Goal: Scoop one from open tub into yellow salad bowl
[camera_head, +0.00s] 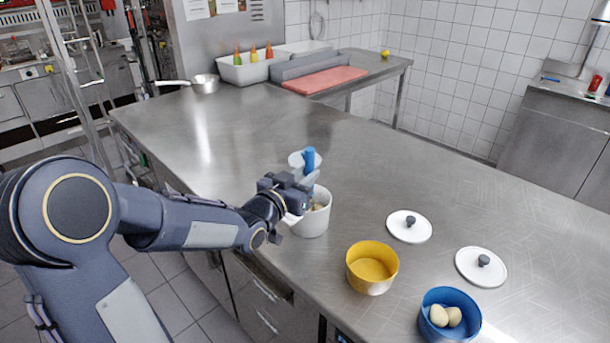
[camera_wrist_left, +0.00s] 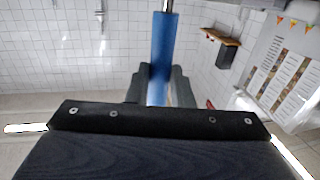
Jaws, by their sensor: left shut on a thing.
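My left gripper (camera_head: 293,187) is shut on a blue handle (camera_head: 309,165), which stands upright at the open white tub (camera_head: 311,220). The left wrist view shows the blue handle (camera_wrist_left: 161,50) between the fingers (camera_wrist_left: 157,85). Something pale lies inside the tub, partly hidden by the gripper; the tool's lower end is hidden too. The yellow salad bowl (camera_head: 371,269) stands to the right of the tub, nearer the front edge, and looks empty. My right gripper is not in view.
A blue bowl (camera_head: 434,328) with pale egg-like things (camera_head: 446,316) stands right of the yellow bowl. Two white lids (camera_head: 409,226) (camera_head: 481,267) lie on the steel table (camera_head: 240,130). Another white container (camera_head: 298,161) stands behind the tub. The table's far middle is clear.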

